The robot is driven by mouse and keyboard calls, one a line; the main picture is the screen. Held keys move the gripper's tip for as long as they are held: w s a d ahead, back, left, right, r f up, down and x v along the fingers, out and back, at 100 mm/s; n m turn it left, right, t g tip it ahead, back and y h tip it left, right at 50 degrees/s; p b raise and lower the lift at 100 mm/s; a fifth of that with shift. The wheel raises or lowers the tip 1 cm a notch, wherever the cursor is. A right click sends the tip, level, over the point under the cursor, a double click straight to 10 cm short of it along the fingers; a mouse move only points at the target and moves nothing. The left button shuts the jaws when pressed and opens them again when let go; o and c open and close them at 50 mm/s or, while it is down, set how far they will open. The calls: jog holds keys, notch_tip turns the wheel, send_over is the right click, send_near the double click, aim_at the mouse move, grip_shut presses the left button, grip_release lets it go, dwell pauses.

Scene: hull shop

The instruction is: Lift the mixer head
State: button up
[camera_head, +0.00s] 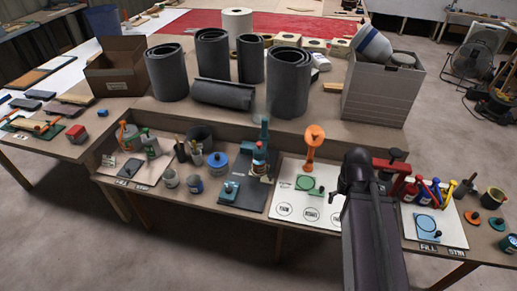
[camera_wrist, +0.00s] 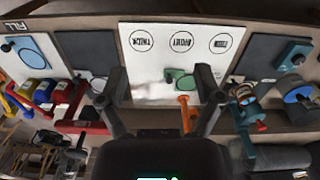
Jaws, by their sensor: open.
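A teal upright stand (camera_head: 264,132) rises from a dark board (camera_head: 255,200) on the near bench, with a banded red, white and dark part (camera_head: 259,158) below its top. It looks most like the mixer, but I cannot tell its head for certain. In the wrist view a teal and red device (camera_wrist: 243,105) is right of my gripper. A red-armed device (camera_head: 391,166) stands at the right, and it shows left of my gripper in the wrist view (camera_wrist: 73,112). My gripper (camera_wrist: 160,85) is open and empty, its fingers spread over the white labelled board (camera_wrist: 150,68).
An orange round-topped part (camera_head: 315,138) stands by a green base on the white board. A blue-topped can (camera_head: 218,163) and jars are left of the dark board. Grey rolls (camera_head: 167,72) and a grey crate (camera_head: 381,92) stand behind. Bottles and tools crowd the right end.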

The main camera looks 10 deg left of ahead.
jog(key=shift+c, duration=0.8)
jog(key=n+t+y+b, duration=0.8)
jog(key=t+y+b, duration=0.15)
jog(key=b, duration=0.75)
send_near(260, 143)
jog(key=shift+s+d+r+t+h, duration=0.15)
jog(key=shift+s+d+r, duration=0.1)
jog(key=shift+s, duration=0.3)
jog(key=shift+s+d+r+t+h, duration=0.15)
jog(key=shift+s+d+r, duration=0.1)
jog(key=shift+s, duration=0.25)
jog(key=shift+s+d+r+t+h, duration=0.15)
jog(key=shift+s+d, duration=0.1)
jog(key=shift+s, duration=0.3)
jog(key=b+x, duration=0.5)
jog(key=x, duration=0.8)
jog(key=shift+w+a+f, duration=0.15)
jog(key=shift+w+a, duration=0.1)
jog(key=shift+a, duration=0.1)
